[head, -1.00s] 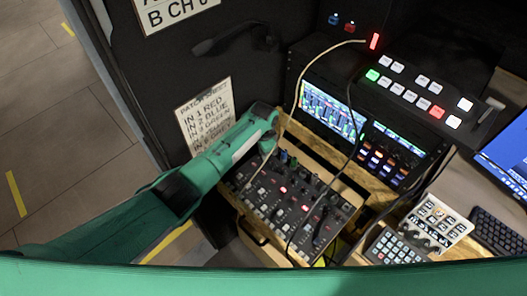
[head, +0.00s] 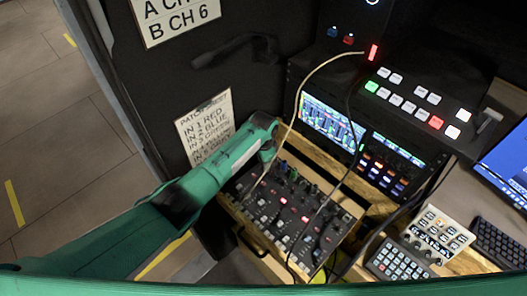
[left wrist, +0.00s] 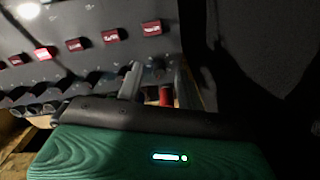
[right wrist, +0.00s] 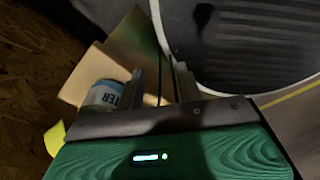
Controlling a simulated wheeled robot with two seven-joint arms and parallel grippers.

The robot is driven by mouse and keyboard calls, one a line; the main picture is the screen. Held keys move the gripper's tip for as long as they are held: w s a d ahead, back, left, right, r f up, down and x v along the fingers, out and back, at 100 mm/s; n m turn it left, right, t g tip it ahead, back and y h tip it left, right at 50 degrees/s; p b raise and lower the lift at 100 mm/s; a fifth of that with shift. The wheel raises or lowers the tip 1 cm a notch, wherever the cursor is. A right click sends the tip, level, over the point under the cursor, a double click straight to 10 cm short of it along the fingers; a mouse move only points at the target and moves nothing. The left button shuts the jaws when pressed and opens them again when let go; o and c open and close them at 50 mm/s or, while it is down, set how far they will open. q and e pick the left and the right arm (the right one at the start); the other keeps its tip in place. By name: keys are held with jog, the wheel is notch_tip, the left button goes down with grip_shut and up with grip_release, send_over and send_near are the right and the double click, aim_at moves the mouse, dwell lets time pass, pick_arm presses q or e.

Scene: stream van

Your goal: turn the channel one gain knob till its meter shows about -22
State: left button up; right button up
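The dark mixer (head: 290,215) lies on a wooden stand, with rows of small knobs and lit red buttons. My left gripper (head: 268,152) is at the mixer's far left corner, mostly hidden by its own wrist in the head view. In the left wrist view its fingers (left wrist: 157,82) are apart, with a small dark knob (left wrist: 155,70) and a red part (left wrist: 166,96) showing between them. I cannot tell whether they touch the knob, or which channel it belongs to. The meter screen (head: 331,124) is lit, but its figures are too small to read. My right gripper (right wrist: 160,82) is open and empty.
Two cables hang across the mixer. A switcher panel (head: 415,100) stands behind, a keypad (head: 398,262) and keyboard (head: 498,240) at right. A patch sheet (head: 206,125) is on the dark wall beside my left arm. A blue-and-white can (right wrist: 105,94) is near my right gripper.

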pick_arm(q)
notch_tip(320, 180, up, 13)
jog(key=b, duration=0.2)
jog(key=shift+r, duration=0.2)
dwell(0.4)
